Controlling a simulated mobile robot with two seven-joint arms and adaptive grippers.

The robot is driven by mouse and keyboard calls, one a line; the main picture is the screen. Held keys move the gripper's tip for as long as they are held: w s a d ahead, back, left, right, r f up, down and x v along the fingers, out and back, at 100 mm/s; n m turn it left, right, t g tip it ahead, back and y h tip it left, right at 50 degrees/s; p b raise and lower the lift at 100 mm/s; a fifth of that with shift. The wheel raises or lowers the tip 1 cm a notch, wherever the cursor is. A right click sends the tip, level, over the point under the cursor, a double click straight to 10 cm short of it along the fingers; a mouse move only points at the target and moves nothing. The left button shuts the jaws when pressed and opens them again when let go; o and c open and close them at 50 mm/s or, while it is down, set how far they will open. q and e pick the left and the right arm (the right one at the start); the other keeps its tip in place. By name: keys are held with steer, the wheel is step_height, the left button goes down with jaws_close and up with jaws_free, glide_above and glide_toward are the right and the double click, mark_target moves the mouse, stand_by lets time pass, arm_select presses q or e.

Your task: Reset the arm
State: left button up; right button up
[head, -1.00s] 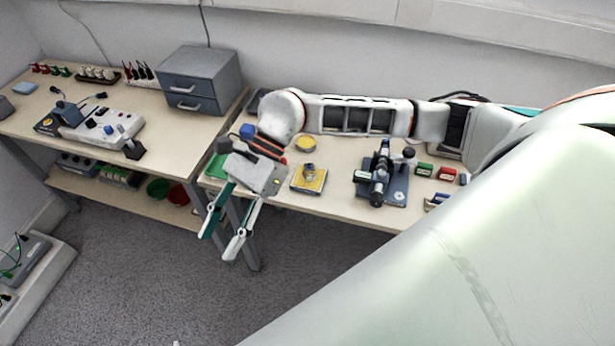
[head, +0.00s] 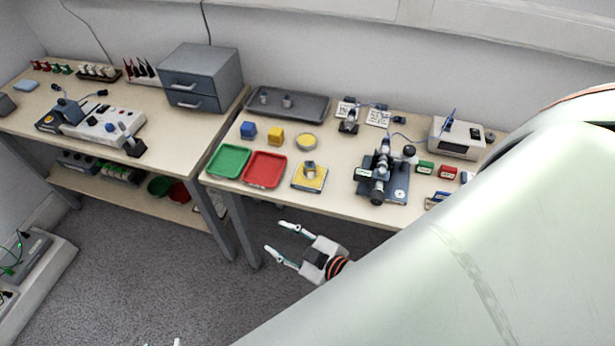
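My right gripper (head: 276,237) is in front of and below the front edge of the right workbench (head: 225,187), over the grey floor. Its two pale fingers are spread apart with nothing between them. The gripper points left, and its wrist runs behind my large white body shell, which hides most of the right arm. Small pale tips at the bottom edge of the head view (head: 176,342) may belong to my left gripper. Too little of them shows to tell their state.
A drawer unit (head: 201,78) stands on the left bench.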

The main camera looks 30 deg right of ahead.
steer(key=s+d+f+m+g+h, duration=0.1)
steer(key=s+d+f+m+g, duration=0.1)
steer(key=s+f, duration=0.4)
steer(key=shift+s+d+f+m+g, duration=0.2)
steer(key=shift+s+d+m+g, duration=0.15)
steer(key=shift+d+m, duration=0.3)
stand_by(0.4)
